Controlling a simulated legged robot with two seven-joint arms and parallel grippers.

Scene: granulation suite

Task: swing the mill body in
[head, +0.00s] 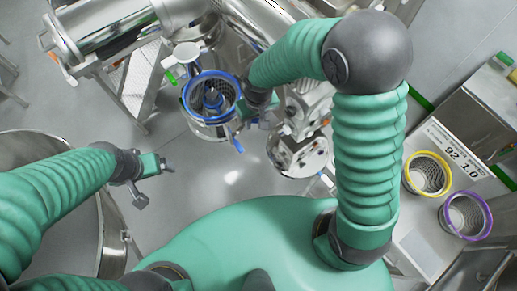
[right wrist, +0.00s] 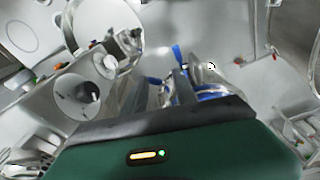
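The mill body (head: 197,117) is a steel cylinder with a blue ring on top and a blue-grey rotor inside. It hangs at upper centre in the head view, with a blue handle (head: 237,143) at its lower right. Its blue and steel parts (right wrist: 212,97) show partly behind my gripper in the right wrist view. My right gripper (head: 247,113) is close against the right side of the mill body. Whether its fingers (right wrist: 172,88) grip anything is hidden. My left gripper (head: 155,181) is open and empty, lower left of the mill body.
A steel machine (head: 300,145) with round fittings stands right of the mill body. A large steel vessel (head: 112,235) is at lower left. A bench at right holds a yellow-ringed screen (head: 447,174) and a purple-ringed screen (head: 486,222). Grey floor is clear below the mill body.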

